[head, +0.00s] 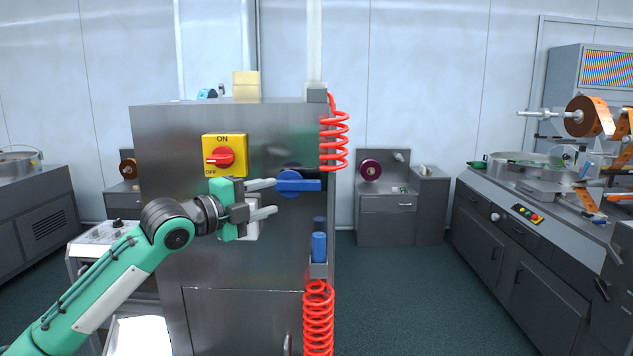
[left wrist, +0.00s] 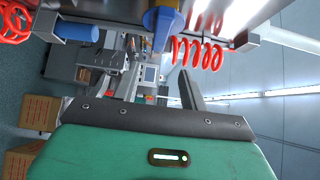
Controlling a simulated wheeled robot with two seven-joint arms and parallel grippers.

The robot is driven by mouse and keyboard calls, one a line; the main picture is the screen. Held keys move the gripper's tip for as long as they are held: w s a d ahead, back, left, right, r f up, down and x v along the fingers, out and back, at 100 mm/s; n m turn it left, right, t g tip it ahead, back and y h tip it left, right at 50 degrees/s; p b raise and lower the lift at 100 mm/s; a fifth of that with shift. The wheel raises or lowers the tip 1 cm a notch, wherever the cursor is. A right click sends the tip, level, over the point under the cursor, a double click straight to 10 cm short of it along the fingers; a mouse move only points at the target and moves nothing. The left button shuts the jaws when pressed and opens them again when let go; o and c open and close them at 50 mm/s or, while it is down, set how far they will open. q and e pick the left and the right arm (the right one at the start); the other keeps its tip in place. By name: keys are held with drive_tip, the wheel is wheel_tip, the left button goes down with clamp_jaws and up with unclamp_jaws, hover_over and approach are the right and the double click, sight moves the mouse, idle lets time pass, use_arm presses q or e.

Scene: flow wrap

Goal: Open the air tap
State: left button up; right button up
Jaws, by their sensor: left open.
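The air tap (head: 300,185) is a blue lever on a round blue hub, on the front of a grey metal cabinet (head: 240,262). Its handle lies level and points right. In the left wrist view the blue tap (left wrist: 162,27) shows at the top. My left gripper (head: 275,197) is open and empty, with its fingers pointing right. Its upper fingertip is at the hub's left side; the lower one is below the tap. I cannot tell whether either touches. In the left wrist view the gripper (left wrist: 160,78) shows below the tap. My right gripper is not in view.
A yellow switch box with a red knob (head: 221,156) sits above my gripper. Red coiled hoses (head: 333,141) hang along the cabinet's right edge, beside a blue cylinder (head: 319,246). A machine bench (head: 520,235) stands at right. Open floor (head: 400,295) lies between.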

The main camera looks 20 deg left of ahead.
sight(308, 186)
use_arm(q)
drive_tip(key=p+x, duration=0.3)
drive_tip(key=x, duration=0.6)
drive_tip(key=shift+a+p, duration=0.1)
drive_tip(key=shift+p, duration=0.2)
drive_tip(key=p+x, duration=0.1)
drive_tip(key=x, duration=0.2)
drive_tip(key=shift+w+f, duration=0.1)
drive_tip(key=shift+w+d, duration=0.3)
drive_tip(key=shift+w, duration=0.05)
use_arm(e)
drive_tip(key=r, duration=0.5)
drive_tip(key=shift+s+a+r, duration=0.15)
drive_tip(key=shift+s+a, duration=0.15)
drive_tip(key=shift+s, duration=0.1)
use_arm(q)
drive_tip(key=shift+f, duration=0.1)
clamp_jaws()
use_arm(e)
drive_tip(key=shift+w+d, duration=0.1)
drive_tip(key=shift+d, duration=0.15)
